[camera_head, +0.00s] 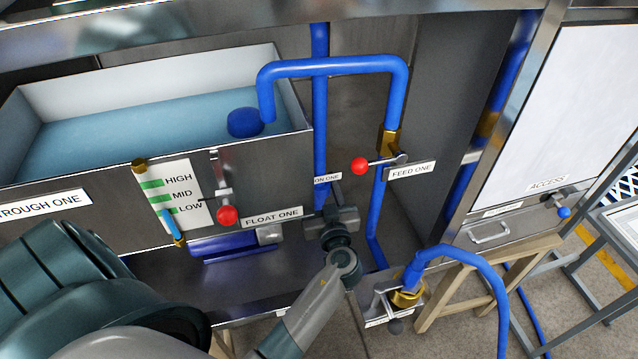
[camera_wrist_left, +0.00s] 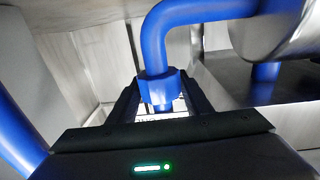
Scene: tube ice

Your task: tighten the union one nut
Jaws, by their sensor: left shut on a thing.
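The union one nut (camera_wrist_left: 160,86) is a blue collar on a blue pipe (camera_wrist_left: 172,35) that bends off to the right in the left wrist view. My left gripper (camera_wrist_left: 158,92) is shut on this nut, with one black finger on each side. In the head view my left gripper (camera_head: 335,214) is at the lower end of a vertical blue pipe (camera_head: 320,130), below a partly covered label (camera_head: 327,178) reading "ON ONE". There the gripper hides the nut. The nut's thread and any gap at the joint cannot be made out. My right gripper is not in view.
A red-knobbed feed valve (camera_head: 360,166) and a red float knob (camera_head: 227,215) are near my arm. A brass fitting with a blue hose (camera_head: 406,297) sits at lower right, by a wooden stand (camera_head: 440,295).

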